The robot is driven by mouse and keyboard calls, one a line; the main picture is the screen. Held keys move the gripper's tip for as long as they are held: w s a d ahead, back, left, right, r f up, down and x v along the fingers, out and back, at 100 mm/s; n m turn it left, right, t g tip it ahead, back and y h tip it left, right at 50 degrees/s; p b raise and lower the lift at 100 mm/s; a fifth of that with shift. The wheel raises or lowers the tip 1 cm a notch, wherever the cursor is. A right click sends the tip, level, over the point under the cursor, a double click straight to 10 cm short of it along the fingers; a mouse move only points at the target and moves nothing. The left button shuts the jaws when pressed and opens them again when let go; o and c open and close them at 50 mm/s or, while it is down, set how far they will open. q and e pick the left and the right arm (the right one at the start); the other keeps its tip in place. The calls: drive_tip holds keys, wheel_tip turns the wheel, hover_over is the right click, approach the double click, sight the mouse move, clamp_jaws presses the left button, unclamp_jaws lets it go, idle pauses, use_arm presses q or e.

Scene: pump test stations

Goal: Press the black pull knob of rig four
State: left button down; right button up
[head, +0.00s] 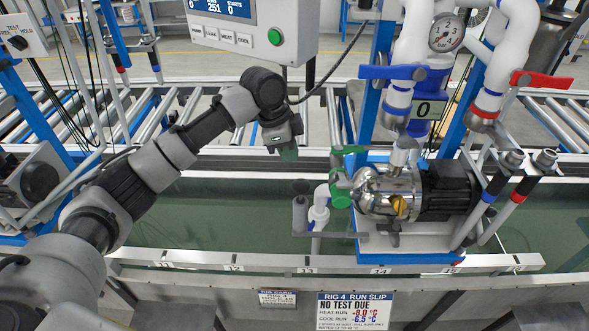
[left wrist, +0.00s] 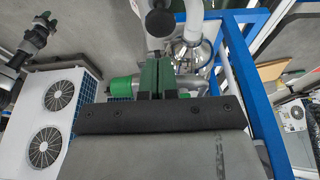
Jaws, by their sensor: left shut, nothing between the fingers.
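The black pull knob (head: 301,187) tops a short grey post at the left end of the pump assembly of rig four. In the left wrist view a dark round knob (left wrist: 160,22) shows just beyond my fingertips. My left gripper (head: 288,153) hangs pointing down above the knob and slightly left of it, with a visible gap between. Its dark green fingers are together and empty, and they also show in the left wrist view (left wrist: 157,66). The rig's run slip (head: 355,308) reads RIG 4 and NO TEST DUE. My right gripper is out of view.
A steel pump (head: 388,190) with green valve handles (head: 347,150) stands right of the knob. A white elbow pipe (head: 319,208) is close beside it. The control box (head: 255,35) with a green button hangs above my gripper. A roller conveyor (head: 200,110) runs behind.

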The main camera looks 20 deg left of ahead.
use_arm(q)
drive_tip(key=shift+v, duration=1.1)
idle(0.3)
wheel_tip(320, 180, up, 4)
drive_tip(key=b, duration=0.5)
drive_tip(key=shift+f, duration=0.1)
drive_tip(key=shift+f, duration=0.1)
